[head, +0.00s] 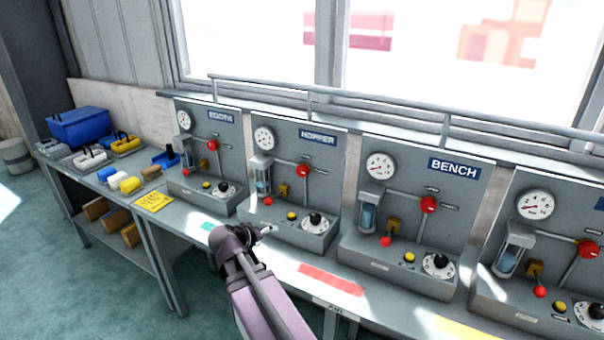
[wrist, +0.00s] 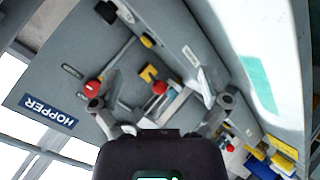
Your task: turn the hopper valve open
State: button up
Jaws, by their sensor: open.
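The hopper panel (head: 333,155) is a grey upright board with a HOPPER label (head: 318,136); the label also shows in the wrist view (wrist: 48,111). Its red valve knob (head: 303,171) sits on a thin grey pipe. My gripper (head: 268,230) is open and empty, low in front of the hopper panel's base. In the wrist view, a red ball with a yellow bracket (wrist: 148,73) shows between the spread fingers (wrist: 160,84). Contact with any part is not visible.
The hopper panel also has a gauge (head: 264,138), yellow button (head: 291,216) and black dial (head: 316,220). Similar panels stand either side, including BENCH (head: 453,167). A rail (head: 380,105) runs above. Yellow and blue items lie on the bench's left end.

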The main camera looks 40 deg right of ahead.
aim_at(302, 173)
jog(key=w+d+r+n+t+h, duration=0.1)
jog(key=w+d+r+t+h, duration=0.2)
jog(key=d+r+h, duration=0.3)
jog(key=shift+w+d+r, duration=0.25)
jog(key=shift+d+r, duration=0.8)
jog(key=shift+r, duration=1.15)
jog(key=shift+d, duration=0.1)
jog(key=x, duration=1.3)
jog(key=shift+w+d+r, duration=0.1)
jog(key=shift+w+d, duration=0.15)
